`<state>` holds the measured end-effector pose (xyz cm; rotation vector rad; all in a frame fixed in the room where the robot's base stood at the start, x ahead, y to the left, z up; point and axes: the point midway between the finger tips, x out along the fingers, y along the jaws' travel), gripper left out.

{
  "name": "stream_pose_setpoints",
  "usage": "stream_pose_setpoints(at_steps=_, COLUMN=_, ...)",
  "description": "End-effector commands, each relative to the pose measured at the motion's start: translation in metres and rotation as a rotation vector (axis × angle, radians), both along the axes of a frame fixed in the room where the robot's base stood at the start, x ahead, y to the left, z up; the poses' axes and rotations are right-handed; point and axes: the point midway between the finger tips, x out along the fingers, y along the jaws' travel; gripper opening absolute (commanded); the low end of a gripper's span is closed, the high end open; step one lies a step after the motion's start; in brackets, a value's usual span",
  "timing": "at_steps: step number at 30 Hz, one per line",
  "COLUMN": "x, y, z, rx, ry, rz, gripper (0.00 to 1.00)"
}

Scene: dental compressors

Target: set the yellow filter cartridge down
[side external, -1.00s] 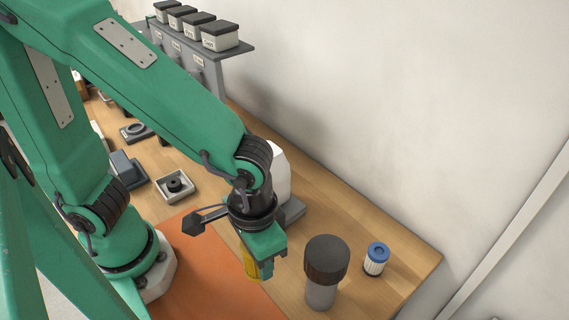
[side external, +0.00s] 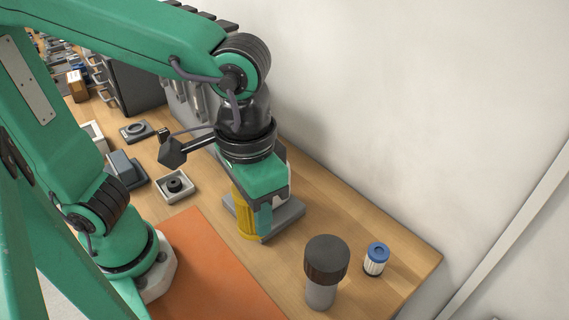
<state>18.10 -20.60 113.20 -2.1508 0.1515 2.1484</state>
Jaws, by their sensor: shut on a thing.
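The yellow filter cartridge (side external: 243,213) is upright in my gripper (side external: 256,218), which is shut on it. The gripper's green finger covers its right side. The cartridge is in front of a grey base plate (side external: 284,219) that carries a white body, mostly hidden behind my gripper. I cannot tell whether the cartridge's lower end touches anything or hangs in the air.
A grey cylinder with a dark cap (side external: 326,260) and a blue-capped white cartridge (side external: 376,259) stand on the wooden bench at the right. An orange mat (side external: 210,270) lies in front. A small tray with a black part (side external: 175,187) is at left.

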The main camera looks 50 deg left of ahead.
Motion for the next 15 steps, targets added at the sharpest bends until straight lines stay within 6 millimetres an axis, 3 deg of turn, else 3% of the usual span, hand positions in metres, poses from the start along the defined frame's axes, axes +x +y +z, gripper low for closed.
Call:
stream_pose_setpoints(at_steps=11, x=0.041, y=-0.015, z=0.004, rx=0.002, ry=0.002, rz=0.038, gripper=0.17)
stream_pose_setpoints(at_steps=15, x=0.066, y=-0.022, z=0.005, rx=0.002, ry=0.003, rz=0.060, gripper=0.17)
